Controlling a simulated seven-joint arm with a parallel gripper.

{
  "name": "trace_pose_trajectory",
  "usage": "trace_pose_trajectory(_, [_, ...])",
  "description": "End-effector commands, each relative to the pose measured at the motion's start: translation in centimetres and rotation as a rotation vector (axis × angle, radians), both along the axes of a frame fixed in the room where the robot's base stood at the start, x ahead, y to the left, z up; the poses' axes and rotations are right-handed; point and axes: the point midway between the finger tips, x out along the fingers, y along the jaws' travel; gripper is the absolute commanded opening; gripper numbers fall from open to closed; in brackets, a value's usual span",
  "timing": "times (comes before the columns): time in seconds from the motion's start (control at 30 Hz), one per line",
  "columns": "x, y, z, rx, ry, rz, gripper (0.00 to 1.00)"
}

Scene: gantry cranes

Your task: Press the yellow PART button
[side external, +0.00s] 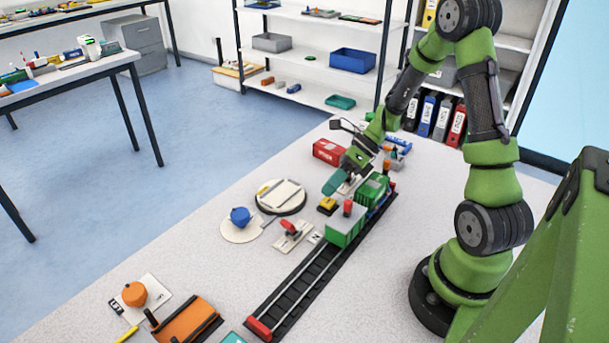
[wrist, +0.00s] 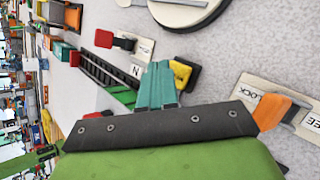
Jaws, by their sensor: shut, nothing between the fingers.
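The yellow button (side external: 327,203) sits on a dark base on the table, left of the train. In the wrist view the yellow button (wrist: 181,73) shows just right of my fingertips, partly covered by them. My gripper (side external: 331,188) has teal fingers that are shut and empty. It points down near the button, seemingly above and just behind it in the side view. In the wrist view my gripper (wrist: 160,66) overlaps the button's left edge. I cannot tell whether they touch. Any lettering on the button is not readable.
A green locomotive (side external: 372,191) and green wagon (side external: 343,229) stand on the track close by. A red lever (side external: 290,228), a round turntable (side external: 281,197) and a blue knob (side external: 239,216) lie to the left. An orange lever (wrist: 272,111) on a LOCK/FREE plate is near my gripper.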

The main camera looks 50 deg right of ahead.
Motion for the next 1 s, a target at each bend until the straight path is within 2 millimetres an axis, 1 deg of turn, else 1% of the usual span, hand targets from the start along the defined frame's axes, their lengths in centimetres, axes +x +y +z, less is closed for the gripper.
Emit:
trace_pose_trajectory(0.57, [-0.01, 0.00, -0.01, 0.000, 0.000, 0.000, 0.00])
trace_pose_trajectory(0.87, [-0.02, 0.04, -0.82, 0.001, 0.002, 0.000, 0.00])
trace_pose_trajectory(1.0, [0.01, 0.01, -0.86, 0.000, 0.000, 0.000, 0.00])
